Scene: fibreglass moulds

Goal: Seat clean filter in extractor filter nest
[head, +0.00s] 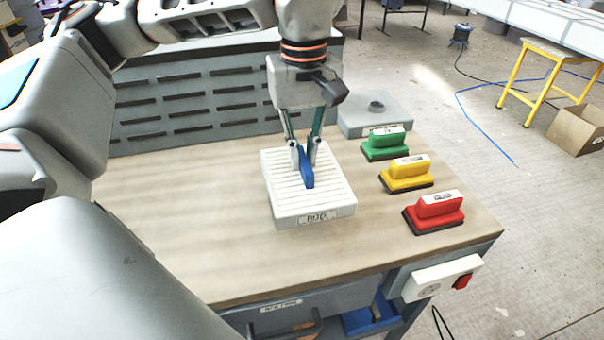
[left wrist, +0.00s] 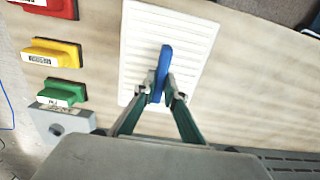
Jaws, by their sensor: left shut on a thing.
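The filter (head: 285,205) is a white ribbed panel with a label on its front edge and a blue upright grip on top. It appears flat on or just above the bench; I cannot tell if it touches. It also shows in the left wrist view (left wrist: 190,35). My left gripper (head: 306,166) comes down from above and is shut on the blue grip (head: 308,178), which also shows between the fingers in the left wrist view (left wrist: 161,72). No filter nest can be made out clearly; anything under the panel is hidden. My right gripper is not in view.
Green (head: 385,146), yellow (head: 406,176) and red (head: 434,213) handled blocks stand in a row right of the filter. A grey block with a round knob (head: 374,118) sits behind them. A grey slotted panel (head: 185,105) rises at the back. The bench's left side (head: 180,210) is clear.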

